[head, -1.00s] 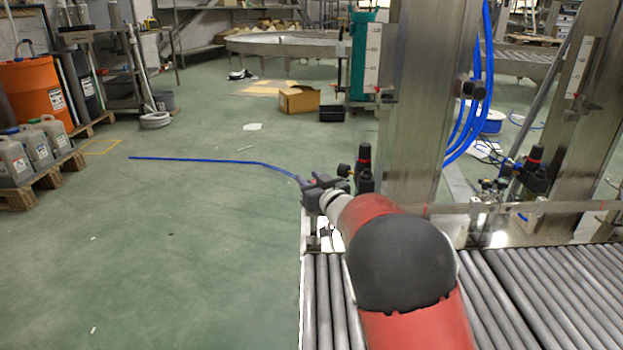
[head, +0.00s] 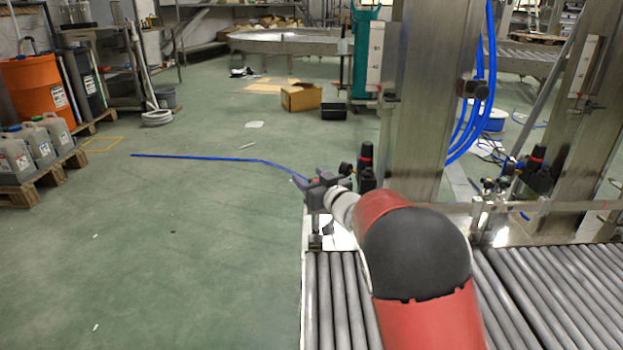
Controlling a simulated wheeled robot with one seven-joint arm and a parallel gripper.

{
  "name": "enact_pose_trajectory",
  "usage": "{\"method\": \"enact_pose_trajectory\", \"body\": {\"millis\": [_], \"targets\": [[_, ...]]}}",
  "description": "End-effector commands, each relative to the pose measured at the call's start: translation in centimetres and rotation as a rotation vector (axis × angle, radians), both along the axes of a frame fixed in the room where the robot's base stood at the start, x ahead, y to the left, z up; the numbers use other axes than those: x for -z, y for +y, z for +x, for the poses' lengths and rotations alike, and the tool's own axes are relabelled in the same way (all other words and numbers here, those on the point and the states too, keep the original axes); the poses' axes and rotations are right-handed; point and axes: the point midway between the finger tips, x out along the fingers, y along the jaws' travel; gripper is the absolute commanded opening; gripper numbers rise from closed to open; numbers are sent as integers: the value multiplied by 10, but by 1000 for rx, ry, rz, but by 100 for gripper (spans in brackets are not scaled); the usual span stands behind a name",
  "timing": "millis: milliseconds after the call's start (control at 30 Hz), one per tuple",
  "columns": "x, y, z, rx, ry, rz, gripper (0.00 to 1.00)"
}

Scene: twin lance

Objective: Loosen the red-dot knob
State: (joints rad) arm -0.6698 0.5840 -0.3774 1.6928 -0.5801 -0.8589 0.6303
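A second black regulator (head: 537,158) with a red band stands farther right. I cannot make out a red-dot knob; it may be too small or hidden behind my gripper or arm. Contact is unclear.
A thin blue hose (head: 215,158) runs left from beside my gripper. The steel post (head: 425,100) and blue hoses (head: 485,90) rise to the right. The roller conveyor (head: 560,295) lies below my arm. The green floor (head: 180,240) on the left is mostly clear.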

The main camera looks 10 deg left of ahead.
Motion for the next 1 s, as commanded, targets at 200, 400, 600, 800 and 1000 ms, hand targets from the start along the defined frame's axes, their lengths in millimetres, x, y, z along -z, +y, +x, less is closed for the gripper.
{"method": "enact_pose_trajectory", "body": {"millis": [200, 400, 600, 800, 1000], "targets": [[0, -3, -2, 2, 1, -1, 55], [0, -23, -21, 3, 2, 1, 55], [0, -46, -44, 2, 1, 0, 55], [0, -55, -54, 0, 0, 0, 55], [1, -55, -55, 0, 1, -1, 55]]}}
